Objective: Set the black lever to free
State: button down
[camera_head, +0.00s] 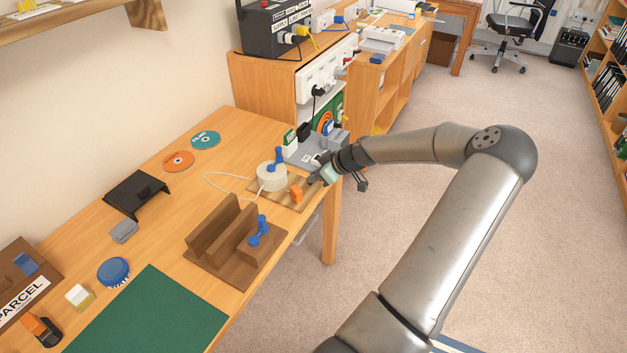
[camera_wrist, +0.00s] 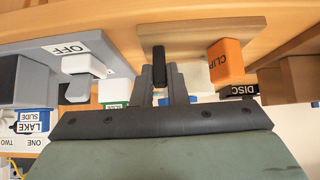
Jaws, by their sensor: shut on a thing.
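The black lever (camera_wrist: 159,62) shows in the wrist view as a short dark upright bar in front of a wooden board (camera_wrist: 200,35). My gripper (camera_wrist: 163,85) is shut on it, with the grey fingers around its lower part in the picture. In the head view my gripper (camera_head: 318,178) is at the right edge of the small board (camera_head: 288,203), which sits at the table's edge. The lever cannot be made out there. No "free" marking can be read.
An orange block marked CLIP (camera_wrist: 225,62) is beside the lever. A grey unit with an OFF label (camera_wrist: 78,48) is to the left in the wrist view. A pale drum with a blue handle (camera_head: 271,177) and a brown stepped block (camera_head: 222,240) stand nearby.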

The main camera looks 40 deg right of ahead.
jog(key=shift+s+d+f+t+b, duration=0.15)
jog(key=shift+s+t+b, duration=0.05)
jog(key=shift+t+b, duration=0.35)
jog(key=c, duration=1.4)
grip_release()
jog(key=shift+c, duration=0.2)
jog(key=v, duration=1.7)
jog(key=shift+s+d, duration=0.25)
jog(key=shift+d, duration=0.05)
